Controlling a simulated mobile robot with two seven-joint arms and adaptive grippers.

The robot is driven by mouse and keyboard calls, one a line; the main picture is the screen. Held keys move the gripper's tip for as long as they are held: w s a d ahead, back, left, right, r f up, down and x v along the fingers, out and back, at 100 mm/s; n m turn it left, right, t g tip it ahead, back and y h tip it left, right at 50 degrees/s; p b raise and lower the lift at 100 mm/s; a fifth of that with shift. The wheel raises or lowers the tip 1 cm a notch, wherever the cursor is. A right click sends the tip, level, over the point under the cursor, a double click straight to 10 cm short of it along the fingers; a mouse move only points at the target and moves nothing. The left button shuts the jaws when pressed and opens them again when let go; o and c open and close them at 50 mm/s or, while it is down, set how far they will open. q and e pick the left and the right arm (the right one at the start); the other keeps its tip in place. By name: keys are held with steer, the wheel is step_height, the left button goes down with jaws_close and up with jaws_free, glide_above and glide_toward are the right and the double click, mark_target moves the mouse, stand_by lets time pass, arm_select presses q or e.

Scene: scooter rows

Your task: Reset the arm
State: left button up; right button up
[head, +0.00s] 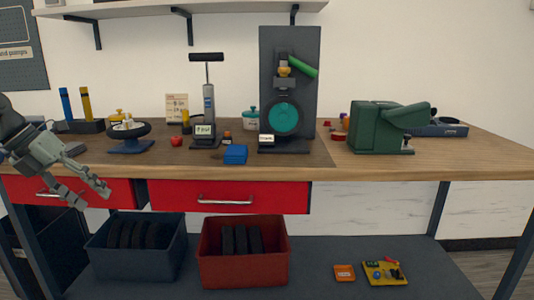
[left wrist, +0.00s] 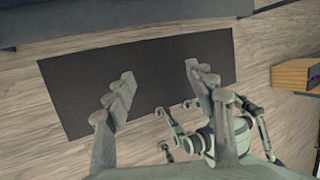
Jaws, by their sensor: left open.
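My left gripper (head: 90,194) comes in from the left in the head view, in front of the workbench's front edge and the left red drawer. Its fingers are spread and nothing is between them. In the left wrist view the same gripper (left wrist: 160,90) shows two fingers wide apart over the floor, with a dark mat (left wrist: 150,75) below. Parts of my own body show behind the right-hand finger in that view. My right gripper cannot be made out in the head view.
The wooden workbench (head: 440,163) holds a pump (head: 208,110), a dark stand with a teal disc (head: 290,60), a green machine (head: 375,128) and a blue box (head: 235,154). A blue bin (head: 165,268) and a red bin (head: 243,270) sit on the lower shelf. The bench's front right is clear.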

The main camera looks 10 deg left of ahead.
arm_select(q)
steer(key=a+f+n+t+y, duration=0.1)
steer(key=a+f+n+t, duration=0.2)
steer(key=f+n, duration=0.4)
steer(key=s+a+f+n+t+y, duration=0.1)
steer(key=a+f+n+t+y, duration=0.15)
steer(key=f+n+t, duration=0.4)
steer(key=a+f+n+t+y, duration=0.1)
steer(key=a+f+n, duration=0.25)
steer(key=f, duration=0.65)
steer(key=s+d+f+n+g+y, duration=0.25)
steer(key=s+f+n, duration=0.35)
steer(key=f, duration=0.4)
steer(key=s+d+f+n+g+y, duration=0.1)
steer(key=s+d+f+n+g, duration=0.15)
steer(key=s+d+f, duration=0.35)
steer(key=s+d+f+n+g+y, duration=0.1)
steer(key=s+d+f+n+g, duration=0.2)
steer(key=f, duration=0.5)
steer(key=s+d+f+n+g+h, duration=0.1)
steer(key=s+d+f+n+g, duration=0.1)
steer(key=d, duration=0.6)
steer(key=s+d+f+n+g+h, duration=0.1)
steer(key=s+d+f+g+h, duration=0.1)
steer(key=s+d+f, duration=0.2)
steer(key=s+d, duration=0.3)
steer(key=d, duration=0.1)
steer(key=shift+s+d+f+n, duration=0.2)
steer(key=shift+s+d+n, duration=0.05)
steer(key=shift+d+n, duration=0.15)
